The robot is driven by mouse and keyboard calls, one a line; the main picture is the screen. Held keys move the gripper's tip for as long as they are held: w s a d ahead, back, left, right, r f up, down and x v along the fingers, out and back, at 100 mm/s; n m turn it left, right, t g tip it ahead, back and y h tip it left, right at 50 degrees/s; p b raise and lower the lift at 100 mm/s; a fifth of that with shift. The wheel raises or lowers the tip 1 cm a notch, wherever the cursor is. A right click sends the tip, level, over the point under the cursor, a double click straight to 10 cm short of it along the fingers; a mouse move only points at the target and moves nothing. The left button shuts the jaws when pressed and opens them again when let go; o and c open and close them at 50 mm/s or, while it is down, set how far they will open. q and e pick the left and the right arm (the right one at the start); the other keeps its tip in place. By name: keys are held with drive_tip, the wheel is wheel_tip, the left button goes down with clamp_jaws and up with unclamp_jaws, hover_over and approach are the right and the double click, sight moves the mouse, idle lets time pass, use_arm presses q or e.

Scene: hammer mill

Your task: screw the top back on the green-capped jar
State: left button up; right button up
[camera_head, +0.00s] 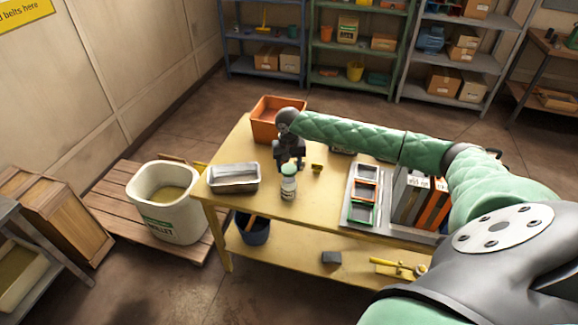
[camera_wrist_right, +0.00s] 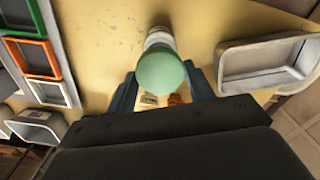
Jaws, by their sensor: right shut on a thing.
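The jar (camera_head: 288,188) is small and pale with a label. It stands upright near the front edge of the yellow table (camera_head: 312,200). Its round green cap (camera_head: 288,169) is at its mouth; I cannot tell how tightly it sits. My right gripper (camera_head: 289,164) points down over the jar and is shut on the green cap. In the right wrist view the cap (camera_wrist_right: 162,72) is between the two fingers, with the pale jar body (camera_wrist_right: 158,38) partly hidden behind it. My left gripper is not in view.
A metal loaf tin (camera_head: 233,178) stands left of the jar, an orange bin (camera_head: 274,118) behind. A grey tray (camera_head: 352,222) with coloured frames is further right. A white millet bin (camera_head: 165,205) stands left of the table.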

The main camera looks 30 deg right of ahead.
sight(289, 169)
drive_tip(key=shift+f+b, duration=0.3)
drive_tip(key=shift+f, duration=1.3)
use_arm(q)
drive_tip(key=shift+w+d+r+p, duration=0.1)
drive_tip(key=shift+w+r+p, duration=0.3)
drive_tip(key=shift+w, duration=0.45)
use_arm(e)
drive_tip(key=shift+r, duration=0.1)
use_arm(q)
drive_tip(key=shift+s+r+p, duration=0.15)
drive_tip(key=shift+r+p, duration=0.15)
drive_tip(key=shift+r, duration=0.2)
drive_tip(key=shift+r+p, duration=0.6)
